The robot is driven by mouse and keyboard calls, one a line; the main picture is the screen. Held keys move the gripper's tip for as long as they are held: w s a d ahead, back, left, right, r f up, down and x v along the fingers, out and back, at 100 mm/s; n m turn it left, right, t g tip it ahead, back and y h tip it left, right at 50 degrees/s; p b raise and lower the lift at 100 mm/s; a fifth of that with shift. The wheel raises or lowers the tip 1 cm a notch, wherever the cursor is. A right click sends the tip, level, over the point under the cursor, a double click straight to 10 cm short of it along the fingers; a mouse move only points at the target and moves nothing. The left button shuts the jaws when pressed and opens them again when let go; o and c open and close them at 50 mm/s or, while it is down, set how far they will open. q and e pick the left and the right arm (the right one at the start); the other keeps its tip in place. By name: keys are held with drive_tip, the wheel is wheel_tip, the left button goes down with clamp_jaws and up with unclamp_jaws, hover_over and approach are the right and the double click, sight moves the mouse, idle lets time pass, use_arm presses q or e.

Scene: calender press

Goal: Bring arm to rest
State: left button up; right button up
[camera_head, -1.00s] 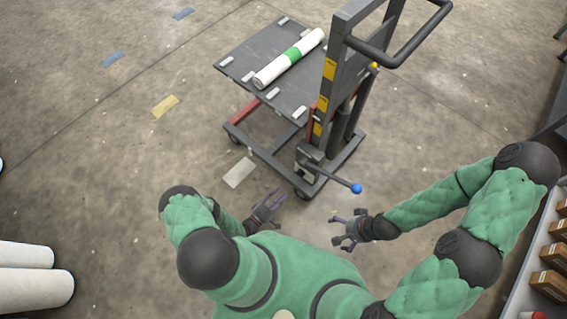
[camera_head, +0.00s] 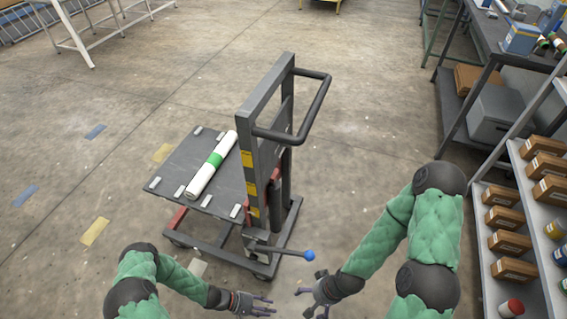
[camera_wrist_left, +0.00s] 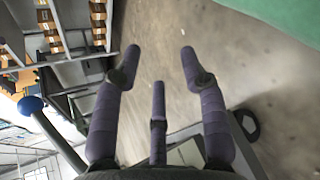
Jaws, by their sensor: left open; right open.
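My left gripper (camera_head: 264,306) is low in the head view, its arm coming in from the left. It is open and empty. In the left wrist view its purple fingers (camera_wrist_left: 160,75) are spread, with bare floor and shelving beyond them. My right gripper (camera_head: 305,301) is open and empty, close to the right of the left one and apart from it. Both grippers are just in front of the lift cart (camera_head: 262,180), below its blue-knobbed lever (camera_head: 309,255). The lever's blue knob also shows in the left wrist view (camera_wrist_left: 31,104).
A white roll with a green band (camera_head: 212,165) lies on the cart's platform (camera_head: 165,184). Shelving with boxes (camera_head: 513,243) stands close on the right, beside my right arm. A workbench (camera_head: 487,60) is at the back right. The floor left of the cart is clear.

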use_arm(q)
drive_tip(key=a+r+m+y+p, duration=0.1)
drive_tip(key=r+y, duration=0.3)
drive_tip(key=r, duration=0.7)
drive_tip(key=a+r+m+y+p, duration=0.2)
drive_tip(key=r+m+y, duration=0.1)
drive_tip(key=r, duration=0.8)
drive_tip(key=shift+s+a+m+t+y+p, duration=0.2)
drive_tip(key=shift+s+m+t+y+p, duration=0.1)
drive_tip(key=shift+s+m+t+y, duration=0.15)
use_arm(e)
wheel_tip(320, 180, up, 4)
idle(0.3)
